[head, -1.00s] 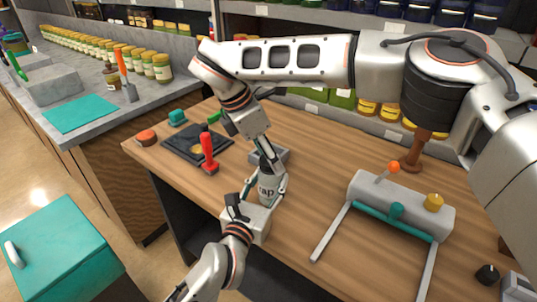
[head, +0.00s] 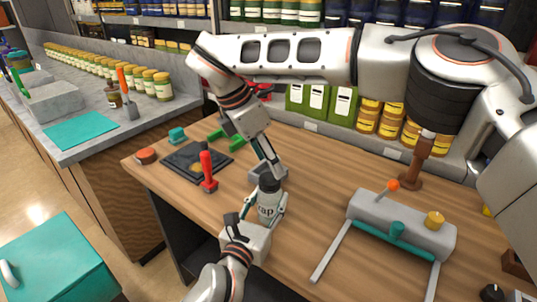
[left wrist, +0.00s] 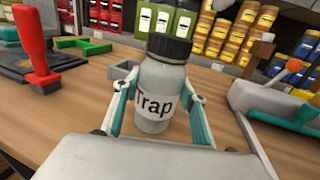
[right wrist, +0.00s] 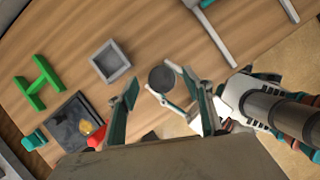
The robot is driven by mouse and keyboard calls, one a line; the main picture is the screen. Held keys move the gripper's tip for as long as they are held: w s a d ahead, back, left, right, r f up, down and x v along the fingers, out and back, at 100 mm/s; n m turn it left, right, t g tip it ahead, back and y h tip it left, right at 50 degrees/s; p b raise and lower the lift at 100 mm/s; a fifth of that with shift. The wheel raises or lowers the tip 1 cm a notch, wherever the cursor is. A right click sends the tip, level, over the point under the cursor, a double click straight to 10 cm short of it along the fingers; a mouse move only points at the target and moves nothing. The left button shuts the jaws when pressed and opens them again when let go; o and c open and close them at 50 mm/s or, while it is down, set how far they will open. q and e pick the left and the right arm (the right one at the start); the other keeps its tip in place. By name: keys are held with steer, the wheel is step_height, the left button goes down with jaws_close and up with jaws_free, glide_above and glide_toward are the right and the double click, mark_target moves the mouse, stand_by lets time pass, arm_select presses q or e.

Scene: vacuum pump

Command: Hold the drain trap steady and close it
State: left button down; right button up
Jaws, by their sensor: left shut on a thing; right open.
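The drain trap is a grey bottle labelled "Trap" (left wrist: 158,98) with a black cap (left wrist: 170,47) on its top. It stands upright at the front of the wooden bench, and it also shows in the head view (head: 268,208). My left gripper (head: 264,216) is shut around the bottle's body, one finger on each side. My right gripper (head: 268,158) is open above the cap, pointing down. In the right wrist view the cap (right wrist: 162,79) lies between its spread fingers. Whether a finger touches the cap, or how tight the cap is, I cannot tell.
A small grey square tray (right wrist: 110,62) stands behind the trap. A red-handled tool (head: 207,172), a dark plate (head: 197,158) and green parts (right wrist: 37,82) lie to the left. Bare bench lies between trap and manifold.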

steer(key=n, duration=0.4)
steer(key=shift+r+y, duration=0.1)
steer(key=shift+y, duration=0.2)
steer(key=n, duration=0.3)
steer(key=shift+r+g, duration=0.15)
steer(key=shift+g, duration=0.15)
steer(key=n+y, duration=0.1)
steer(key=n, duration=0.4)
steer(key=shift+r, duration=0.15)
steer(key=n, duration=0.3)
steer(key=shift+r+n+g, duration=0.15)
steer(key=shift+n+g, duration=0.15)
steer(key=shift+n, duration=0.1)
steer(key=n, duration=0.3)
steer(key=shift+r+n+y, duration=0.2)
steer(key=shift+n+y, duration=0.1)
steer(key=shift+y, duration=0.1)
steer(key=n, duration=0.5)
steer(key=shift+d+r+y, duration=0.15)
steer(key=shift+r+y, duration=0.15)
steer(key=n, duration=0.3)
steer(key=shift+r+g, duration=0.2)
steer(key=shift+g, duration=0.1)
steer(key=n, duration=0.3)
steer(key=n+y, duration=0.1)
steer(key=shift+w+d+r+n, duration=0.1)
steer(key=shift+r+n, duration=0.2)
